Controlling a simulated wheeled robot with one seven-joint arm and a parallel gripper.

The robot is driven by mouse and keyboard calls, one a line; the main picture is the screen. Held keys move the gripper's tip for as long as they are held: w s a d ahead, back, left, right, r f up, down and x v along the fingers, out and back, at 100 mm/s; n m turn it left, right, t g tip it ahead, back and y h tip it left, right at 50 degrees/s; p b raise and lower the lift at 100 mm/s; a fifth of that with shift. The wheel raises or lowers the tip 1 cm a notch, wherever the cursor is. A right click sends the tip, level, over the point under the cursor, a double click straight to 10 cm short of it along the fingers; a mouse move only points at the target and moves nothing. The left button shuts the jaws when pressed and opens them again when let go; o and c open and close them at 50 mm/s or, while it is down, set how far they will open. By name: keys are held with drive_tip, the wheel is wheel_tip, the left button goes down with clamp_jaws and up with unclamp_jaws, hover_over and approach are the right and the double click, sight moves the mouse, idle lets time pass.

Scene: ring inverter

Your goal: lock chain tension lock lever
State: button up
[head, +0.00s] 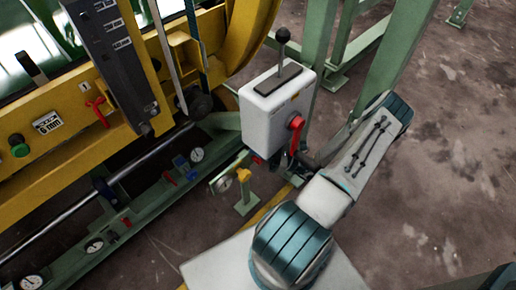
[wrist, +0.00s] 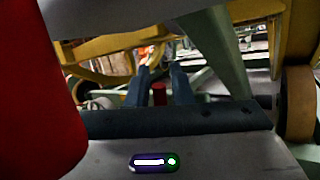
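No label marks the chain tension lock lever. A red lever (head: 296,133) hangs down from a round red hub on the side of a white control box (head: 268,112). In the wrist view, a large blurred red shape (wrist: 38,90) fills the left edge, very close to the camera; it may be this lever. My gripper (head: 283,165) is just below the box and partly hidden in the head view. In the wrist view, my gripper (wrist: 162,82) has its two dark fingers apart. A small red cylinder (wrist: 159,94) shows between them; I cannot tell whether it is touched.
A black-knobbed stick (head: 283,48) rises from the box top. Another red handle (head: 98,111) sits on the yellow beam (head: 75,150) at left. Gauges (head: 196,155) line the green rail below. Green posts (head: 308,55) stand behind the box. The floor at right is open.

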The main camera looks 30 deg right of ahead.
drive_tip(key=p+v, duration=0.1)
drive_tip(key=v, duration=1.3)
